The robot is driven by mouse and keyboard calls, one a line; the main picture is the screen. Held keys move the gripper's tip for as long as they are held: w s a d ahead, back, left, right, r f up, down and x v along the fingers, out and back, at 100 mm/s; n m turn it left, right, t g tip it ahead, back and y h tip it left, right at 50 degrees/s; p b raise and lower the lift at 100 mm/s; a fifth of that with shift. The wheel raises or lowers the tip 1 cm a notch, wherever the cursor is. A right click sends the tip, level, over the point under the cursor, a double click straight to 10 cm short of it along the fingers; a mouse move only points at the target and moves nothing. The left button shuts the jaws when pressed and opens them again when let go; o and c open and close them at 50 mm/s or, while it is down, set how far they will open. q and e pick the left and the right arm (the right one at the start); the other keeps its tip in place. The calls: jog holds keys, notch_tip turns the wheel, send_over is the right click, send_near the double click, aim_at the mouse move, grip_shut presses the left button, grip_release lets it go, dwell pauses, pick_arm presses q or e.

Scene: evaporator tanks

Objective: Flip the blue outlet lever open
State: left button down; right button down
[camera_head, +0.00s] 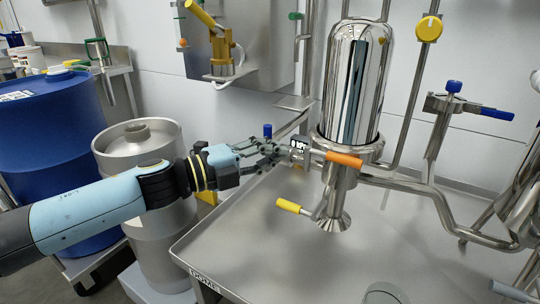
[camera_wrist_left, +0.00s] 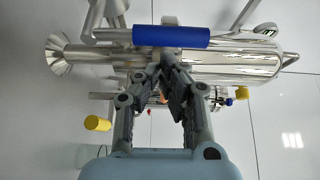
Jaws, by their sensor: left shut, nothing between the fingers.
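The blue lever (camera_head: 267,131) stands upright to the left of the shiny steel tank in the head view, just behind my left gripper. In the left wrist view a blue handle (camera_wrist_left: 171,37) lies across the picture above my fingertips. My left gripper (camera_head: 283,146) is shut and empty, reaching in from the left beside the tank's lower end. In the left wrist view its fingertips (camera_wrist_left: 165,62) come together just below the blue handle. I cannot tell whether they touch it. My right gripper is not in view.
The steel tank (camera_head: 352,80) stands over a steel table (camera_head: 245,235). An orange handle (camera_head: 344,159) is close right of my fingertips, and a yellow handle (camera_head: 288,206) is below. Another blue handle (camera_head: 497,114) is on the right pipework. The front tabletop is mostly clear.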

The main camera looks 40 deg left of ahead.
pick_arm(q)
jog(key=shift+a, duration=0.25)
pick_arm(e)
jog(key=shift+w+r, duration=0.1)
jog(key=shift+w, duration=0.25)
